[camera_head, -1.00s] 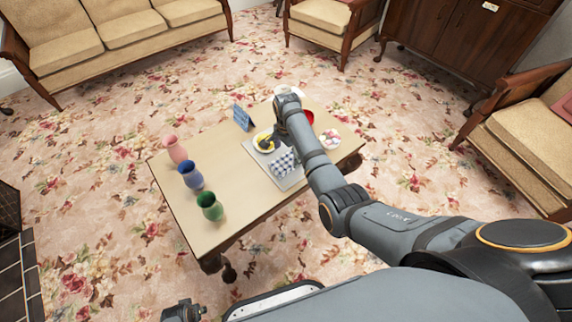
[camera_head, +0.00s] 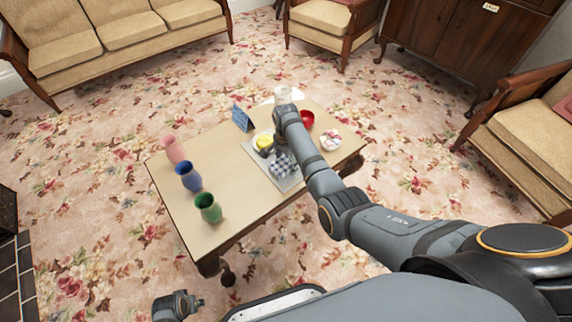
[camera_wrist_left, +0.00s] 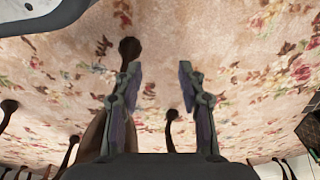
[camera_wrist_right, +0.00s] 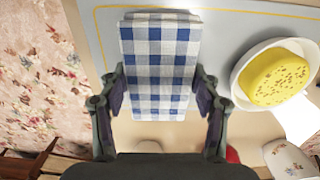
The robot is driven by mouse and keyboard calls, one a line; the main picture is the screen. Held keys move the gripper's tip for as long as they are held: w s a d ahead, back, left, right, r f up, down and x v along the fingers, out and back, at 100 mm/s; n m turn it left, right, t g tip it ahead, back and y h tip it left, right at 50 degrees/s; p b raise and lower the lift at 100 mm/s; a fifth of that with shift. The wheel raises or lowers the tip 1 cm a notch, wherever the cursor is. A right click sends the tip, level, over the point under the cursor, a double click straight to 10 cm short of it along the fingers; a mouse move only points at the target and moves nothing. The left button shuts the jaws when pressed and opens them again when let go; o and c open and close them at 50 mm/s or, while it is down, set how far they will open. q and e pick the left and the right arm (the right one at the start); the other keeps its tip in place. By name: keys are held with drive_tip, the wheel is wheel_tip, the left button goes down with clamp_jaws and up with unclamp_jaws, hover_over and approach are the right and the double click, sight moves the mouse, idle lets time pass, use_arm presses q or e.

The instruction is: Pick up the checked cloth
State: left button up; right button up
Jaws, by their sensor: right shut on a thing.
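The checked cloth (camera_head: 283,168), blue and white, is on a grey tray (camera_head: 292,184) on the table, partly hidden by my right gripper in the head view. In the right wrist view the cloth (camera_wrist_right: 160,50) looks like a folded rectangle, with the tray (camera_wrist_right: 105,35) around it. My right gripper (camera_wrist_right: 160,88) has one finger at each long side of the cloth and is shut on it. I cannot tell whether the cloth is clear of the tray. My left gripper (camera_wrist_left: 158,75) is open and empty, low in front of the table.
A bowl with a yellow thing (camera_wrist_right: 278,78) stands close beside the cloth. Pink (camera_head: 172,149), blue (camera_head: 189,177) and green (camera_head: 209,208) vases stand at the left.

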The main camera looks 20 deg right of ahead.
sight(286, 162)
use_arm(q)
drive_tip(key=shift+r, duration=0.1)
use_arm(e)
drive_tip(key=shift+r, duration=0.1)
